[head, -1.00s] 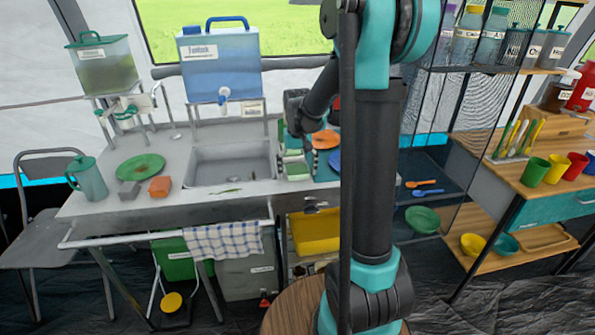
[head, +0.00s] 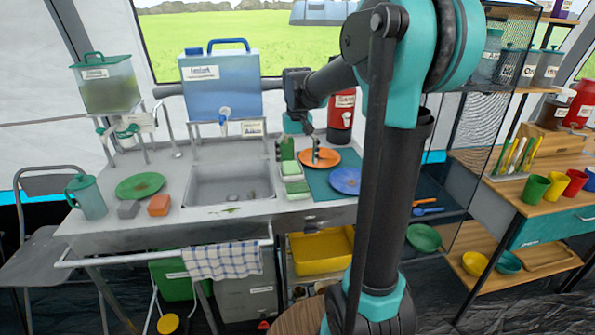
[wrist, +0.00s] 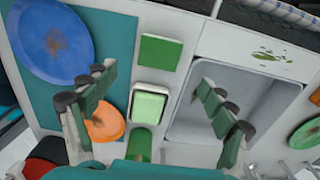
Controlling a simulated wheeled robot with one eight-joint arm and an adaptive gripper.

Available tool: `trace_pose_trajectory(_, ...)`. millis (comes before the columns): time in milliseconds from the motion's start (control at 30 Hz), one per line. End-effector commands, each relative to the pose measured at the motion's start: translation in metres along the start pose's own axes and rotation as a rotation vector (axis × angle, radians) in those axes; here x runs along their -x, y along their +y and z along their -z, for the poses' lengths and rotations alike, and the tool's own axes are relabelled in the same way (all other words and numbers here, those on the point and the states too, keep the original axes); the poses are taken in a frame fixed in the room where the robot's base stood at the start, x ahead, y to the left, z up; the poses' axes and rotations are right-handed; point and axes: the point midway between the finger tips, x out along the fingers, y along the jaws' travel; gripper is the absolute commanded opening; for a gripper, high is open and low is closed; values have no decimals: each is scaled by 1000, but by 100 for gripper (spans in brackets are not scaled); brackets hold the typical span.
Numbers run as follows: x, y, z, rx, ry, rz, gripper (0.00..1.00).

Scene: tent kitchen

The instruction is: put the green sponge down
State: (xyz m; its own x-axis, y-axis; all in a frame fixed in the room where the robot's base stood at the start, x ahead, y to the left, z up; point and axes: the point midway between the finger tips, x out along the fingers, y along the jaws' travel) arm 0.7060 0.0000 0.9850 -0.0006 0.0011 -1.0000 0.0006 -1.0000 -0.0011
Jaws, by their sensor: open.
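The green sponge looks like the flat green block (wrist: 161,52) lying on the counter beside the sink; it also shows at the counter's front in the head view (head: 297,188). Just behind it is a white-rimmed dish with a pale green inside (wrist: 150,103). A green upright thing, seemingly a bottle (wrist: 140,143), stands behind the dish. My gripper (wrist: 155,78) is open and empty, with its fingers spread wide above this row; it also shows above the counter in the head view (head: 297,156). Nothing touches the sponge that I can see.
The sink (head: 232,186) lies left of the sponge. An orange plate (head: 320,158) and a blue plate (head: 345,180) lie to its right on a teal mat (head: 318,188). A red container (head: 341,112) stands behind. A green plate (head: 140,186) lies far left.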

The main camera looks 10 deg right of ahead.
Motion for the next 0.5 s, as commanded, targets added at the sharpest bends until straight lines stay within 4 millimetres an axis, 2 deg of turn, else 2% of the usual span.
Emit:
trace_pose_trajectory(133, -2, 3, -10, -1, 16, 1, 84)
trace_pose_trajectory(233, -20, 10, -35, -3, 59, 5, 84)
trace_pose_trajectory(500, -102, 32, -144, -4, 247, 8, 84)
